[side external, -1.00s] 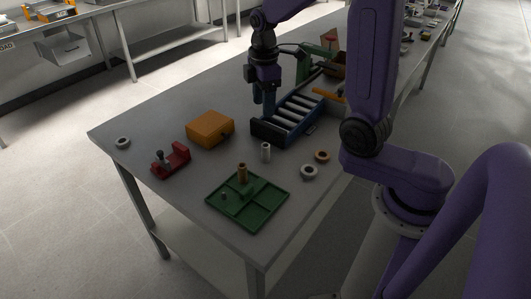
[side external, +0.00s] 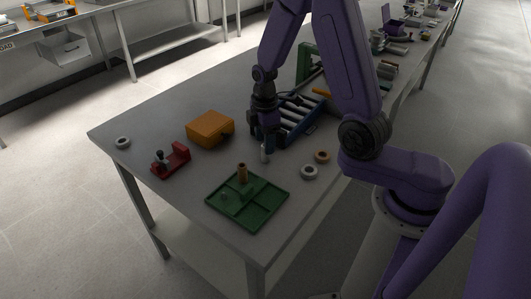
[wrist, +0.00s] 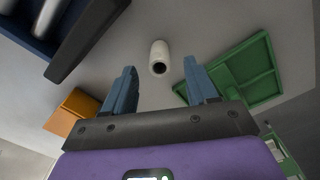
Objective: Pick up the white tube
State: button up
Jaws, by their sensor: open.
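The white tube (side external: 264,154) stands upright on the grey table, between the roller tray and the green tray. In the wrist view the white tube (wrist: 158,58) shows its dark bore and lies just beyond the fingertips, roughly midway between them. My gripper (side external: 266,140) is above and partly in front of the tube in the side view, hiding its top. In the wrist view my gripper (wrist: 160,76) has its two blue fingers spread wide, with nothing between them.
A grey ring (side external: 309,172) and a copper ring (side external: 322,157) lie right of the tube. The blue roller tray (side external: 305,112) stands close behind. An orange block (side external: 210,128) and a red holder (side external: 172,161) are left.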

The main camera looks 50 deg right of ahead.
jog(key=shift+f, duration=2.45)
grip_shut()
